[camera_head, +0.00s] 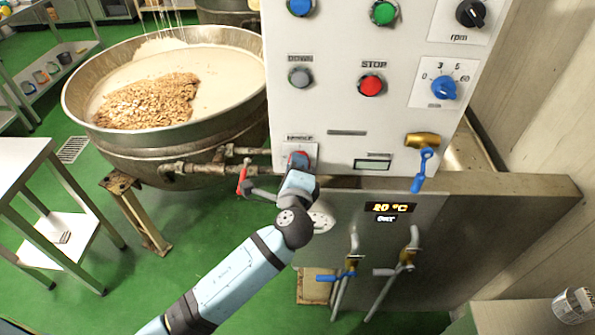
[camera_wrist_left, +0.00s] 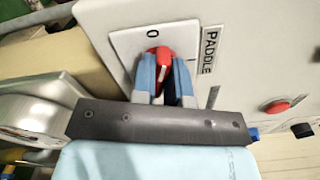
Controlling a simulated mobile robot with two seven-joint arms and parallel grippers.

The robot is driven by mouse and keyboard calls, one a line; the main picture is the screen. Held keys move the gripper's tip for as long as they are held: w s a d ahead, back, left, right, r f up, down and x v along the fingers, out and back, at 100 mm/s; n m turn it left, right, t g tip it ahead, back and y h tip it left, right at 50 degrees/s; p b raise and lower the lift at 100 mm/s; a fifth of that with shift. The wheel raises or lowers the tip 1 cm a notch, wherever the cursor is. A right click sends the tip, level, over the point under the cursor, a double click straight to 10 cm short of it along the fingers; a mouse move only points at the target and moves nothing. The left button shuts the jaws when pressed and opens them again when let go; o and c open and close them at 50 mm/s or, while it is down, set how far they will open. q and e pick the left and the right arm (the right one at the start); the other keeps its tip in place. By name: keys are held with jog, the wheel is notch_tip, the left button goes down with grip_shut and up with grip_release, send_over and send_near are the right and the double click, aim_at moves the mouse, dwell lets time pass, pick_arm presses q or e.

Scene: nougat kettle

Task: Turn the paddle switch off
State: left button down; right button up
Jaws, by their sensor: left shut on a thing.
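The paddle switch is a red rotary knob on a white plate (camera_wrist_left: 125,42) marked 0, with a PADDLE label (camera_wrist_left: 209,50) beside it. In the left wrist view the red knob (camera_wrist_left: 162,55) sits between the blue fingertips of my left gripper (camera_wrist_left: 164,72), which is shut on it. A pale mark on the knob lies on the side toward the 0. In the head view my left gripper (camera_head: 299,162) is at the lower left of the control panel (camera_head: 340,120) and largely covers the switch. My right gripper does not show.
A red STOP button (camera_head: 371,85), a grey DOWN button (camera_head: 300,77) and a blue dial (camera_head: 444,88) are higher on the panel. A blue-handled brass valve (camera_head: 422,150) hangs at its lower right. The kettle (camera_head: 180,145) stands left, near a red-handled valve (camera_head: 243,176).

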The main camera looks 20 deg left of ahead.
pick_arm(q)
jog(key=n+b, duration=0.2)
jog(key=n, duration=0.1)
jog(key=shift+f, duration=0.15)
jog(key=shift+n, duration=0.4)
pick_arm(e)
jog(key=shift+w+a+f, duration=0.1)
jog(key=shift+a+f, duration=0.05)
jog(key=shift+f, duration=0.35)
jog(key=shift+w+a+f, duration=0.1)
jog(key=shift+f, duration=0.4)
pick_arm(q)
jog(key=shift+b, duration=0.35)
jog(key=c, duration=1.1)
grip_release()
jog(key=shift+c, duration=0.2)
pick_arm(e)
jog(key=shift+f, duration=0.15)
pick_arm(q)
jog(key=shift+s, duration=0.1)
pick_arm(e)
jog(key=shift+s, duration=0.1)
